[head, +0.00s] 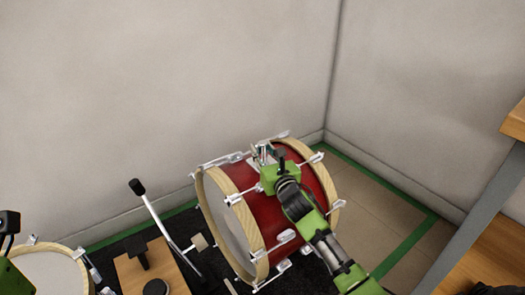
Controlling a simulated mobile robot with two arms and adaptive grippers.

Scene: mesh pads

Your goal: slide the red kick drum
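The red kick drum (265,215) lies on its side in the middle of the head view, with pale wooden hoops and silver lugs and claws around it. Its pale head faces left and a little toward me. My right gripper (267,155) is at the top of the drum, over the shell between the two hoops, by the silver bracket there. The green wrist and arm hide part of the red shell. I cannot tell whether the fingers are open, shut or touching the bracket. My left gripper's fingers do not show.
A kick pedal (155,215) with a black beater stands left of the drum on a dark mat. Another drum (50,272) is at lower left. Walls (170,90) meet in a corner behind. A wooden shelf unit with a grey post (478,215) stands at right. Tiled floor (375,205) is free between.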

